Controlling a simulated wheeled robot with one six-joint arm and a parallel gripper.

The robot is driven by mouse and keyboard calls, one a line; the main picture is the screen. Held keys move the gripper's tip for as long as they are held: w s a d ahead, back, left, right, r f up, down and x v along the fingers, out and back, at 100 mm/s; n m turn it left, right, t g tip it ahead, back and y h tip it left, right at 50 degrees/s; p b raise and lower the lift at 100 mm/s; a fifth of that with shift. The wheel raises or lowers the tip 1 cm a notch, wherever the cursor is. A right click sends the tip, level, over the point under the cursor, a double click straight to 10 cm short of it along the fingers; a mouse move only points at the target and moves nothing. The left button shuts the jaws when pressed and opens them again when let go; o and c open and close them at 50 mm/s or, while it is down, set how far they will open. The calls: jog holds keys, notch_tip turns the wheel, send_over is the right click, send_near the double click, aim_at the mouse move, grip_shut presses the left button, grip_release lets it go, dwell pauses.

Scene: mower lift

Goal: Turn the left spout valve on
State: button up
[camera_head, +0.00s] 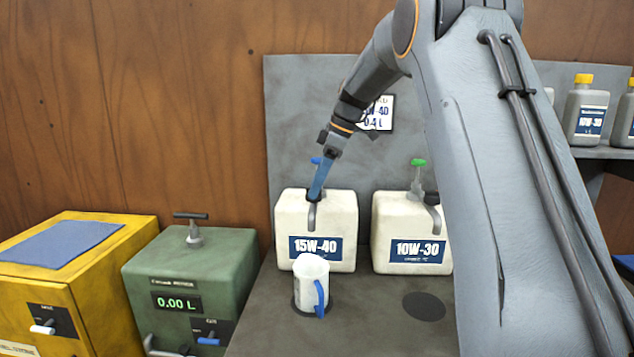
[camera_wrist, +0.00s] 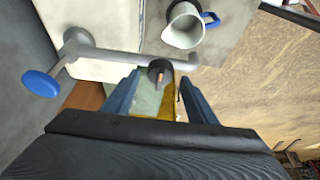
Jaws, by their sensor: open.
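The left white container (camera_head: 318,228), labelled 15W-40, stands at the back of the dark bench. A grey spout (camera_head: 312,216) curves down its front, and a blue knob (camera_head: 317,160) shows above it. My gripper (camera_head: 314,196) is at the spout, partly covering it. In the wrist view, my gripper (camera_wrist: 160,78) has its two fingers apart. A round black valve part (camera_wrist: 160,71) on the spout pipe (camera_wrist: 115,58) shows between the fingertips; I cannot tell whether they touch it. The blue knob (camera_wrist: 41,83) is to the left there.
A white jug (camera_head: 311,278) with a blue handle stands below the left spout. The right container (camera_head: 411,235), labelled 10W-30, has a green knob (camera_head: 418,162). A green box (camera_head: 190,272) reading 0.00 L and a yellow cabinet (camera_head: 110,290) are at left.

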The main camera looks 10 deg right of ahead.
jog(key=shift+a+f, duration=0.15)
jog(key=shift+f, duration=0.25)
jog(key=c, duration=1)
jog(key=shift+c, duration=0.2)
